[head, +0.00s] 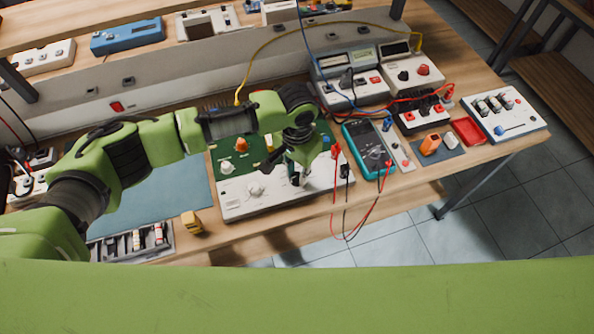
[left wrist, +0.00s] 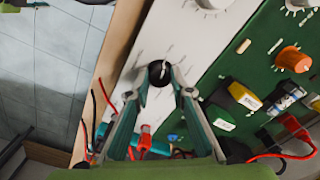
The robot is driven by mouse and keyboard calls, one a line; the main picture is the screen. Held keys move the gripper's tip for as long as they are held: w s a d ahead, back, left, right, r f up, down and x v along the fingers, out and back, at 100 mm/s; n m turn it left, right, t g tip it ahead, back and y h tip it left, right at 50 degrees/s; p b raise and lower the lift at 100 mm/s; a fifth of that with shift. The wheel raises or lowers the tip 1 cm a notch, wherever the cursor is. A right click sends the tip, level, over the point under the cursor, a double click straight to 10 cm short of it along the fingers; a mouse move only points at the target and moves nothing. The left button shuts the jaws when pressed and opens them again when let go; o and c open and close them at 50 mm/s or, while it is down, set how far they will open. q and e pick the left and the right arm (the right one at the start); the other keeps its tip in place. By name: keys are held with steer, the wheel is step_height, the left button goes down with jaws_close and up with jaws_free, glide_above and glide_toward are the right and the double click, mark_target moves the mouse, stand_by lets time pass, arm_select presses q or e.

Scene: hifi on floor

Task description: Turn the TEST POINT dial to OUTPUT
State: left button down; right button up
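The device with the dials has a white front panel (head: 236,205) and a green circuit board (head: 226,150). In the left wrist view a round black dial (left wrist: 160,74) with a light mark stands on the white panel (left wrist: 190,45). My left gripper (head: 297,180) reaches down over the right part of this panel. In the left wrist view its two fingertips (left wrist: 160,82) lie on either side of the black dial and appear to close on it. The small lettering around the dial is not readable. In the head view the gripper largely hides this dial. My right gripper is not in view.
A teal multimeter (head: 368,150) with red and black leads stands right of the device. A white knob (head: 256,188) and an orange knob (head: 241,145) are left of the gripper. A yellow block (head: 192,222) is near the table's front edge. The blue mat (head: 180,190) has free room.

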arm_select(q)
steer(key=shift+r+m, duration=0.1)
steer(key=shift+m, duration=0.3)
steer(key=shift+m+p, duration=0.75)
steer(key=shift+m, duration=0.35)
steer(key=m+p, duration=0.1)
steer(key=m, duration=0.7)
steer(key=shift+p, duration=0.35)
steer(key=m, duration=0.4)
steer(key=shift+d+m, duration=0.1)
steer(key=shift+m, duration=0.3)
steer(key=c, duration=1.8)
jaws_free()
